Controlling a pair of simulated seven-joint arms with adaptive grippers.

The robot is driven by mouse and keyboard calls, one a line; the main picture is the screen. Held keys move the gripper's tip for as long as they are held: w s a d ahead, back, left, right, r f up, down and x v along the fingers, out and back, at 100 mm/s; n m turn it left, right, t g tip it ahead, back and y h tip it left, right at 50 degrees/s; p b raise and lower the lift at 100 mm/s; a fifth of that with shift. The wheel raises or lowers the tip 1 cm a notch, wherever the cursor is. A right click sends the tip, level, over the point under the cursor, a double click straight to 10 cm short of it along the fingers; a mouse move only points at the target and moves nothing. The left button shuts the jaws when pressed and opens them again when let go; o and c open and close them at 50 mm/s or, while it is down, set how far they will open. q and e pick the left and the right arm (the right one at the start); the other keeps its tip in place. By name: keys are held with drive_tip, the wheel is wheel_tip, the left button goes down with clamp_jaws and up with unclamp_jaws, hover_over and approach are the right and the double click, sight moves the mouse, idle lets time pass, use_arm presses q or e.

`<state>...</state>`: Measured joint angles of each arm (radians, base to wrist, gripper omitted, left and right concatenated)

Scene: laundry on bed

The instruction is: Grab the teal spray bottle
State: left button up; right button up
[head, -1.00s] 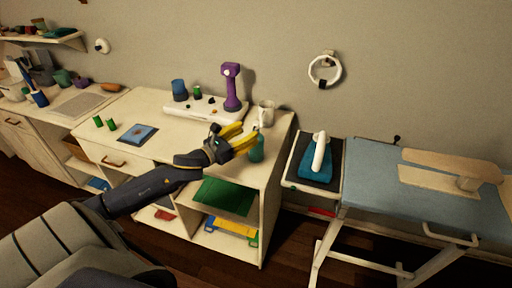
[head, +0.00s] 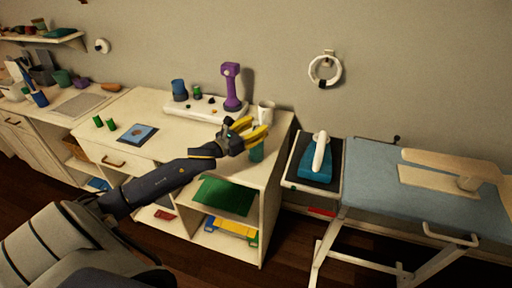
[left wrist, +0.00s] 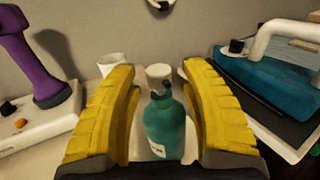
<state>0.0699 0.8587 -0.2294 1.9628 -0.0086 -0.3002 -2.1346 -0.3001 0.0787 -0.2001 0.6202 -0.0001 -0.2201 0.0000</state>
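My left gripper (head: 256,133) is open around the bottle. My right gripper is not in view.
A white cup (head: 265,113) stands just behind the bottle. A purple device (head: 231,88) stands on a white base (head: 200,106) to the left. A teal iron (head: 317,165) rests on a stand to the right, beyond the desk (head: 120,155) edge.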

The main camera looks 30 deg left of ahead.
use_arm(q)
clamp_jaws()
drive_tip(key=shift+r, duration=0.1)
idle(0.4)
